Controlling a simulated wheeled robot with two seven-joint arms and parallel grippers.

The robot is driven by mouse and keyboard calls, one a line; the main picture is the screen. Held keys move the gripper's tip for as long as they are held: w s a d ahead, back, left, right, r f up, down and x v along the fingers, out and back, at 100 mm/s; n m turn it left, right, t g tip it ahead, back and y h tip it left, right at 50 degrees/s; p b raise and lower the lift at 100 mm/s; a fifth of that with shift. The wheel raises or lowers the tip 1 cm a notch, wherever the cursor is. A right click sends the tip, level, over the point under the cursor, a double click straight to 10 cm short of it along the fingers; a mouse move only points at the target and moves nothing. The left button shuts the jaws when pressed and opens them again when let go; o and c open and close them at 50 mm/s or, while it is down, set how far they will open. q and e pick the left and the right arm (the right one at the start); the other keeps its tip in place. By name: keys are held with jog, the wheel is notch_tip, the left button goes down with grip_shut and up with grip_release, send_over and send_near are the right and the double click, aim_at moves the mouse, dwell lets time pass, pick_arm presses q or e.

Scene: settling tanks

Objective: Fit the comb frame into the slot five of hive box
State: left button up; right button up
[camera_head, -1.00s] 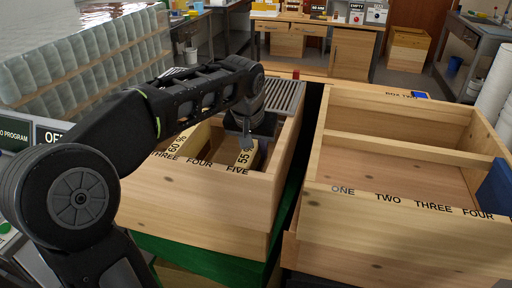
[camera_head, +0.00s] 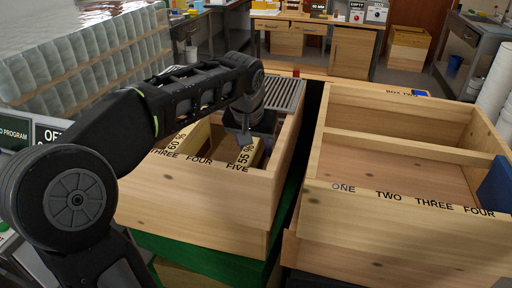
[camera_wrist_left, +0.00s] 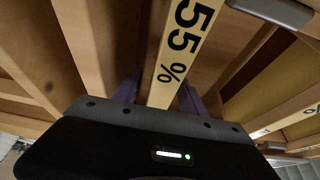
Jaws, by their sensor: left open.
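A comb frame with a yellow top bar marked 55 % (camera_head: 246,156) sits in the left hive box (camera_head: 200,195), just behind the word FIVE on the front wall. In the left wrist view its bar (camera_wrist_left: 182,50) runs up from between my gripper's fingers. My left gripper (camera_head: 245,138) is open just above the bar, and its dark fingers (camera_wrist_left: 158,95) show on either side of it, with no grip on it visible. How deep the frame sits is hidden by the box wall. My right gripper is not in view.
A second frame marked 60 % (camera_head: 179,140) stands to the left in the same box. A slatted grey panel (camera_head: 285,94) lies at the box's back. The right hive box (camera_head: 400,215), with a blue item (camera_head: 497,185) at its right side, stands beside it across a narrow gap.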

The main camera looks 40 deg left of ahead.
pick_arm(q)
jog(key=v, duration=0.7)
jog(key=shift+r, duration=0.1)
dwell(0.7)
